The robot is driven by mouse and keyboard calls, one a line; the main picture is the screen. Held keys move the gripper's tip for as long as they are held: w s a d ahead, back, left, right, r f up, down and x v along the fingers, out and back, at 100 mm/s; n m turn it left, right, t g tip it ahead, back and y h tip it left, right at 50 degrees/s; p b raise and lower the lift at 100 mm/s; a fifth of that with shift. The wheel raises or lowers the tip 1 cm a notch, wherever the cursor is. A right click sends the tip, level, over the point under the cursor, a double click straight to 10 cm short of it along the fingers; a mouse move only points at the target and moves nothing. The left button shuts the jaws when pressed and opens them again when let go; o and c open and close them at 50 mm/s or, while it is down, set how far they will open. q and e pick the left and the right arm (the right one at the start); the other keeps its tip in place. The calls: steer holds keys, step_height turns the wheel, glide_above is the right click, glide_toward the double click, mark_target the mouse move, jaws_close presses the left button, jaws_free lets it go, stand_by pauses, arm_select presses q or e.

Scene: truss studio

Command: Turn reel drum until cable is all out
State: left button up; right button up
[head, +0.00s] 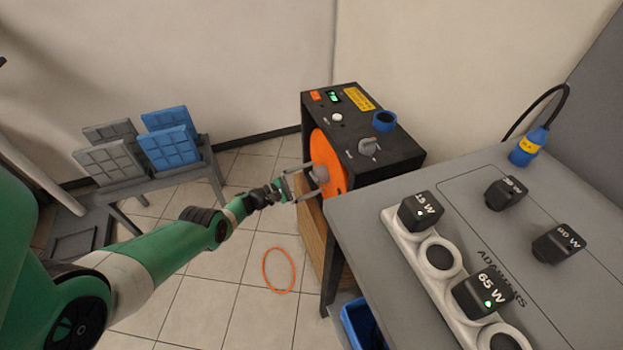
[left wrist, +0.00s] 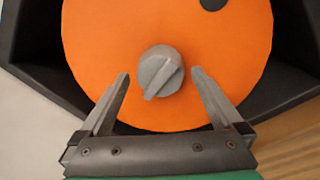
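The orange reel drum (head: 328,160) is set in the side of a black box (head: 385,160). In the left wrist view the drum (left wrist: 110,40) fills the middle, with a grey ridged knob (left wrist: 158,72) on its face and a dark round hole near the top right. My left gripper (head: 303,184) is at the drum face. In the left wrist view its fingers (left wrist: 165,88) are spread apart on either side of the knob, with gaps to it. An orange ring of cable (head: 279,270) lies on the floor below. My right gripper is not in view.
A grey table (head: 380,225) stands at the right with a charger strip (head: 408,236), black adapters (head: 558,243) and a blue plug (head: 528,147). A rack with blue panels (head: 170,147) stands at the left. A blue bin (head: 360,322) is under the table.

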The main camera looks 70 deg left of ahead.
arm_select(q)
steer(key=s+p, duration=0.3)
steer(key=s, duration=0.8)
steer(key=shift+s+d+f, duration=0.25)
steer(key=shift+s+d, duration=0.05)
steer(key=shift+d, duration=0.1)
